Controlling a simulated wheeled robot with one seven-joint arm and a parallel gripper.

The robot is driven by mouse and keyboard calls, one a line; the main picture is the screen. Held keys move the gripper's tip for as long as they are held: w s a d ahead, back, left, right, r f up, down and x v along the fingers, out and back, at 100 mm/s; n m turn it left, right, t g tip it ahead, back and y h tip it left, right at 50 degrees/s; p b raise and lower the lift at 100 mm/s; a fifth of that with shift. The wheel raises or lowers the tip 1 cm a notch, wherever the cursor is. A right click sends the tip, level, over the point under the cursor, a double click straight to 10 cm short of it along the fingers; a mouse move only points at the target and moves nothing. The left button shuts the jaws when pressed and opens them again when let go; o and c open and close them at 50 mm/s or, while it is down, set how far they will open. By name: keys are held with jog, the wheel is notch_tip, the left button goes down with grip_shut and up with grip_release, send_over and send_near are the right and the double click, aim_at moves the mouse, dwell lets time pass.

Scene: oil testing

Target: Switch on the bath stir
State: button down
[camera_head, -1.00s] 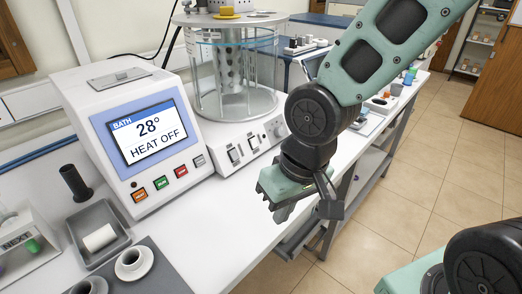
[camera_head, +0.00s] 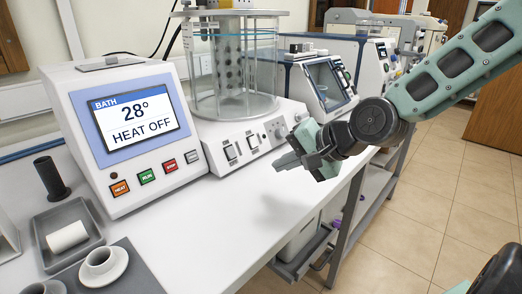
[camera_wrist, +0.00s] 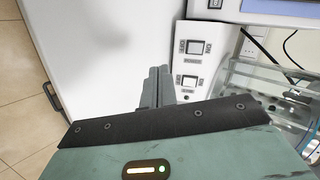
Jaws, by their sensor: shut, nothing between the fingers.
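The bath is a glass cylinder (camera_head: 232,70) on a white base (camera_head: 212,135). Two switches also show in the wrist view, an upper (camera_wrist: 193,47) and a lower (camera_wrist: 187,80). My gripper (camera_head: 279,163) is shut and empty, its fingers pointing left in front of the panel's right end. In the wrist view its fingertips (camera_wrist: 159,69) appear beside the switches, seemingly apart from them.
A control box (camera_head: 125,130) left of the bath reads "BATH 28° HEAT OFF", with HEAT, RUN and STOP buttons below. A grey tray (camera_head: 90,240) and white cup (camera_head: 100,262) are at front left. More instruments (camera_head: 325,85) stand behind. The bench front (camera_head: 240,215) is clear.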

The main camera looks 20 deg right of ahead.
jog(key=w+d+r+m+t+b, duration=0.2)
jog(key=w+d+r+m+t, duration=0.1)
jog(key=d, duration=0.3)
jog(key=shift+r+m+t+b, duration=0.4)
jog(key=shift+r+t, duration=0.1)
jog(key=shift+r, duration=0.1)
jog(key=shift+a+r+p, duration=0.1)
jog(key=shift+p, duration=0.3)
jog(key=p, duration=1.1)
send_near(253, 137)
jog(key=x, duration=0.7)
jog(key=shift+s, duration=0.1)
